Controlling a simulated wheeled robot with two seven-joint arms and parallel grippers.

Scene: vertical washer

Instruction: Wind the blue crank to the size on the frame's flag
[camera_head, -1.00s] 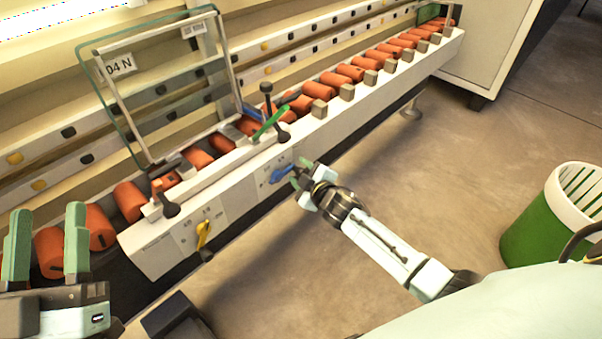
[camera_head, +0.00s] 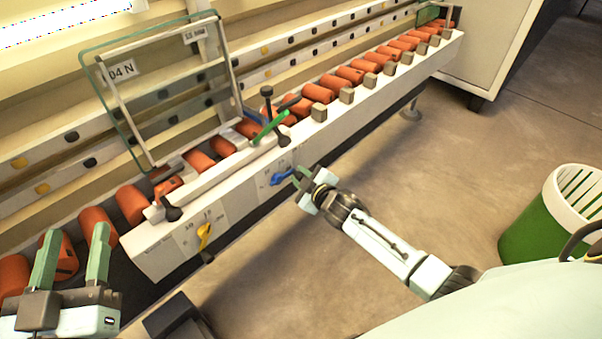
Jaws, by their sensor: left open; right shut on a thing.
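The blue crank (camera_head: 281,177) sits on the front face of the long conveyor, over a pale dial plate whose marks are too small to read. My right gripper (camera_head: 299,176) is shut on the crank's right end; its fingertips partly hide the grip. A framed glass pane (camera_head: 170,100) stands on the conveyor. It carries a white label (camera_head: 122,70) reading "04 N" and a smaller label (camera_head: 194,32) at upper right that looks like "55 MM", though blurred. My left gripper (camera_head: 72,255) is open and empty at the lower left, in front of the orange rollers.
A yellow crank (camera_head: 204,235) is on the same conveyor front (camera_head: 150,255), left of the blue one. Black knobs and a green lever (camera_head: 270,127) stand above. Orange rollers (camera_head: 350,75) run along the conveyor. A green bin (camera_head: 545,220) stands right on open floor.

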